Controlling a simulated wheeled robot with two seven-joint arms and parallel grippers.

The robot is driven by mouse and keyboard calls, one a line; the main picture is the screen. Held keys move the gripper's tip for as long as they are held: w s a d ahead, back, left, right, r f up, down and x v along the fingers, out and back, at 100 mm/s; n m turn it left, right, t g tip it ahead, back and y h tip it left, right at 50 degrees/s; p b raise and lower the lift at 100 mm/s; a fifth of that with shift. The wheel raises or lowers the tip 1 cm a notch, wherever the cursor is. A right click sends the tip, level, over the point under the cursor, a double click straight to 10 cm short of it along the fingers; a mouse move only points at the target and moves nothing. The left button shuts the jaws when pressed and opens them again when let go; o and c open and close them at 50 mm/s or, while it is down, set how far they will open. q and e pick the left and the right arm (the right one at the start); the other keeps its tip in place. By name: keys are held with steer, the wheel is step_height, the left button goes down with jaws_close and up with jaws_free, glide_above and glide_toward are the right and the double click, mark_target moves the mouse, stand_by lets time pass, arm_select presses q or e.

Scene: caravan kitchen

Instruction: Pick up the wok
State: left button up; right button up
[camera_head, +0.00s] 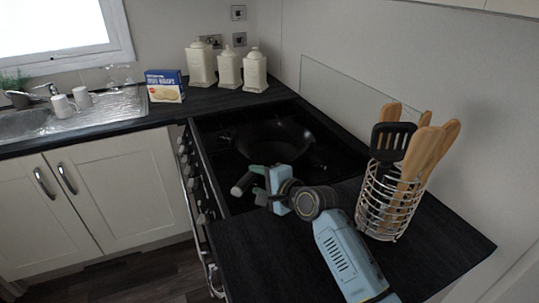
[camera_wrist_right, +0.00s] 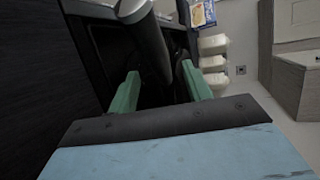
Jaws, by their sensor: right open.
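The black wok (camera_head: 272,141) sits on the dark stove top, below the canisters in the head view. Its handle points toward the front left, and the light grey handle end (camera_head: 238,190) shows beside my gripper. My right gripper (camera_head: 257,175) is at the handle, with its open green fingers partly hidden by the gripper body. In the right wrist view, the dark handle (camera_wrist_right: 150,48) appears between the two spread fingers (camera_wrist_right: 160,70). I cannot tell whether either finger touches it. Most of the wok's bowl is hard to make out there. My left gripper is not in view.
A wire utensil holder (camera_head: 388,207) with wooden tools and a black spatula stands right of my right arm. White canisters (camera_head: 229,69) and a blue box (camera_head: 164,86) stand at the back. A sink (camera_head: 30,121) is at left. A low glass panel edges the wall.

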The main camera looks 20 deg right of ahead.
steer(key=shift+b+x, duration=0.8)
steer(key=shift+x, duration=2.55)
steer(key=shift+w+d, duration=0.1)
steer(key=shift+d, duration=0.1)
jaws_close()
steer(key=shift+r, duration=0.3)
